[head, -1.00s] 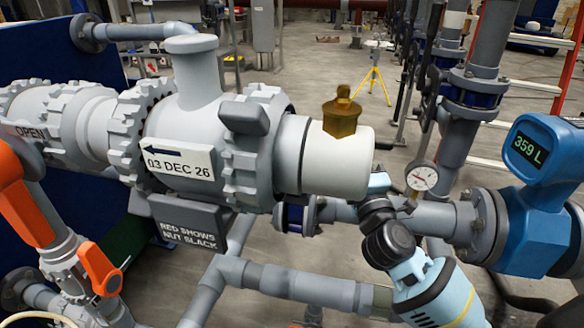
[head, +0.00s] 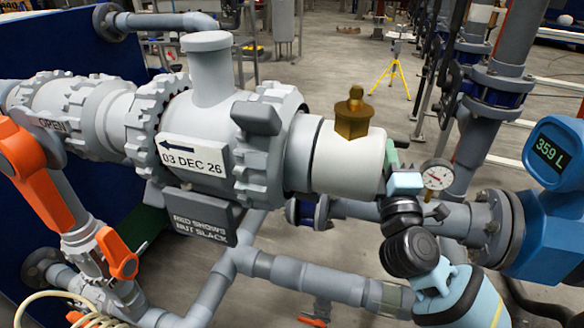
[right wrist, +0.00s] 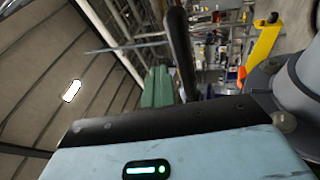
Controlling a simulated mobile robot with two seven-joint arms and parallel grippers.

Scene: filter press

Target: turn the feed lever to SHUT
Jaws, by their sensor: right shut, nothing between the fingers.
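A large orange lever (head: 38,185) stands at the far left, beside a grey plate marked OPEN (head: 50,124). A smaller orange lever (head: 118,252) sits lower on the pipework. I cannot tell from lettering which is the feed lever, and no SHUT mark shows. My right gripper (head: 391,152) is by the right end of the white cylinder, far from both levers. Its green fingers also show in the right wrist view (right wrist: 160,87), shut and empty. Whether it touches the cylinder is unclear. My left gripper is out of view.
The grey filter housing (head: 205,130) with its dated tag and brass plug (head: 353,112) fills the middle. A pressure gauge (head: 437,174) and blue flow meter (head: 550,155) stand right. Pipes cross below. A coiled hose (head: 60,305) lies bottom left.

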